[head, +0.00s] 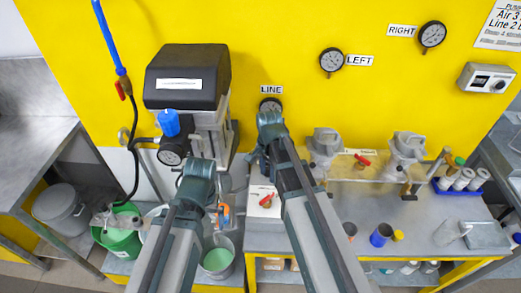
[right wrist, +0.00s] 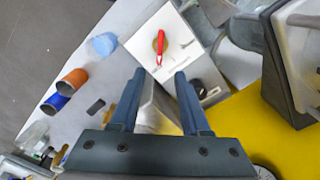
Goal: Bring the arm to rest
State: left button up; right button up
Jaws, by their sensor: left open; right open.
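My right arm reaches up the middle of the head view, and its wrist end (head: 270,130) is in front of the yellow panel, below the LINE gauge (head: 271,106). In the right wrist view my right gripper (right wrist: 159,74) is open, with two blue-grey fingers apart and nothing held. Beyond the fingertips is a red-handled valve (right wrist: 157,45) on a white plate (right wrist: 185,28); it also shows in the head view (head: 267,200). My left gripper (head: 197,180) is left of the right arm, above the grey bucket; its fingers are mostly hidden by its wrist.
A black-topped machine (head: 187,78) stands behind my left gripper. Two grey agitator heads (head: 325,145) (head: 406,148) are on the bench at right. Cups (head: 381,235) stand on the bench. A green bucket (head: 118,235) and a grey bucket (head: 218,260) are at lower left.

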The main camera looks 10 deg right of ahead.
jog(key=shift+s, duration=0.1)
jog(key=s+a+f+n+b, duration=0.3)
jog(key=s+a+n, duration=0.2)
jog(key=s+n, duration=0.2)
jog(key=s+a+f+n+h+b, duration=0.1)
jog(key=s+a+f+n+b, duration=0.3)
jog(key=s+n, duration=0.3)
jog(key=shift+a+f+n+b, duration=0.3)
jog(key=shift+a+n, duration=0.3)
jog(key=shift+n, duration=0.5)
dwell(0.6)
